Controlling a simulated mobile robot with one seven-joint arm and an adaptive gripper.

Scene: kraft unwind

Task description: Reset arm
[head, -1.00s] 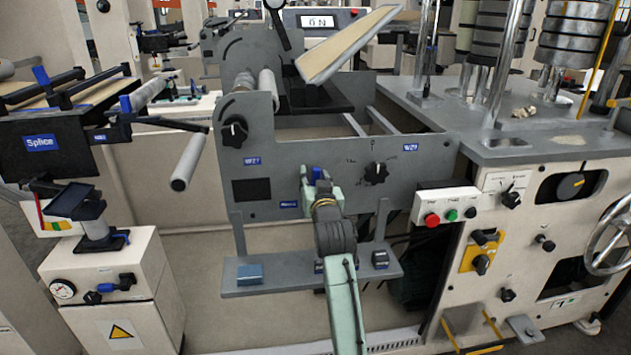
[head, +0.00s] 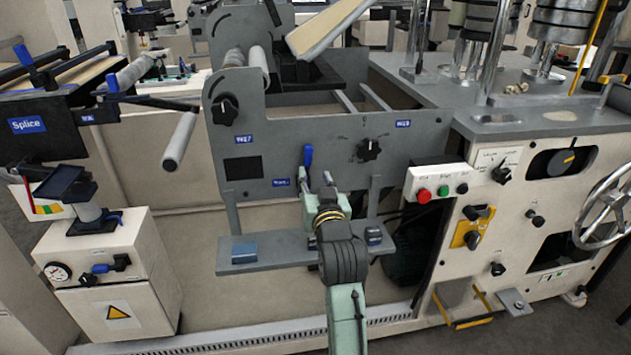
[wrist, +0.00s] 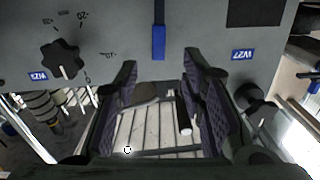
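My gripper (head: 325,188) is in front of the grey machine panel (head: 270,150), seen from behind in the head view. In the wrist view its two dark ridged fingers (wrist: 159,78) stand wide apart with nothing between them. A blue lever (head: 308,155) hangs on the panel just above the gripper. It also shows in the wrist view (wrist: 159,42), beyond the fingertips and apart from them. My green and grey arm reaches up from the bottom of the head view.
A black knob (head: 369,149) is right of the lever. A grey shelf (head: 265,262) with small blocks lies below the panel. A button box (head: 437,188) with red and green buttons is at right. A roller bar (head: 180,140) sticks out at left.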

